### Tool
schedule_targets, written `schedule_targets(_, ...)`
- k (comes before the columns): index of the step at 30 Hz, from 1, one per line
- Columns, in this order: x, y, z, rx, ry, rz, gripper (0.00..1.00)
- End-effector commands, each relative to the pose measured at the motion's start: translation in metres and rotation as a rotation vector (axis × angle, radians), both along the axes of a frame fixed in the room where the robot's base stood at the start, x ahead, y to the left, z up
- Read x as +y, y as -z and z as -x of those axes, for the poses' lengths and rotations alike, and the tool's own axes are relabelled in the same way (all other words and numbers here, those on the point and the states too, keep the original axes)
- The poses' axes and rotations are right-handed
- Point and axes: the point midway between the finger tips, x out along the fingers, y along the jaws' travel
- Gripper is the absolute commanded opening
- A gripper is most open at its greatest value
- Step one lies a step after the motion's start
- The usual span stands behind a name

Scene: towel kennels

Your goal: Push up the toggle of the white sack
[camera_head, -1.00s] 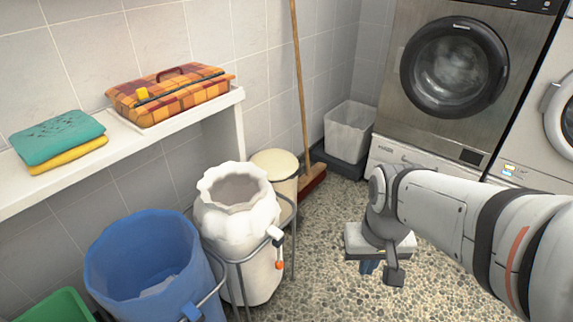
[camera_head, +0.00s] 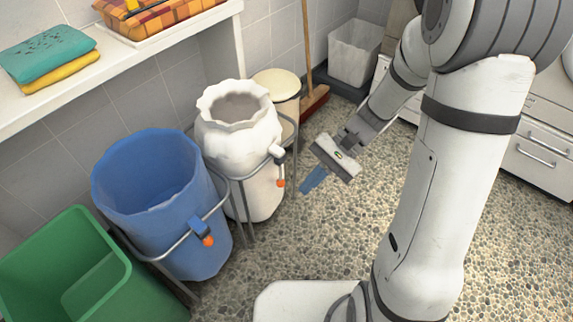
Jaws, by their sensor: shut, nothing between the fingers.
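The white sack (camera_head: 240,150) hangs open-topped in a grey metal frame, left of centre. Its toggle (camera_head: 277,153) is a small white and grey block on the right side of the frame, with an orange tip (camera_head: 281,183) below it. My gripper (camera_head: 314,180) has blue fingers and is shut and empty. It is to the right of the sack and its toggle, apart from both, with its fingers pointing down and left. The wrist body hides none of the toggle.
A blue sack (camera_head: 150,190) in a similar frame has its own toggle (camera_head: 201,229). A green bin (camera_head: 65,265) is at lower left. A cream lidded bin (camera_head: 275,85) and a broom (camera_head: 314,98) stand behind. A shelf (camera_head: 120,60) runs at upper left.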

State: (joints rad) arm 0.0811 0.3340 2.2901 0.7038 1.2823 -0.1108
Motion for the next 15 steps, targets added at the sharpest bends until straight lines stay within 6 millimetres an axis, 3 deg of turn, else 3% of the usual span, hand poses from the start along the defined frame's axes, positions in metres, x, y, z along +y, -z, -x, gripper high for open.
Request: schedule_targets(15, 0.033, 0.059, -0.064, 0.323, 0.332, -0.375, 0.00)
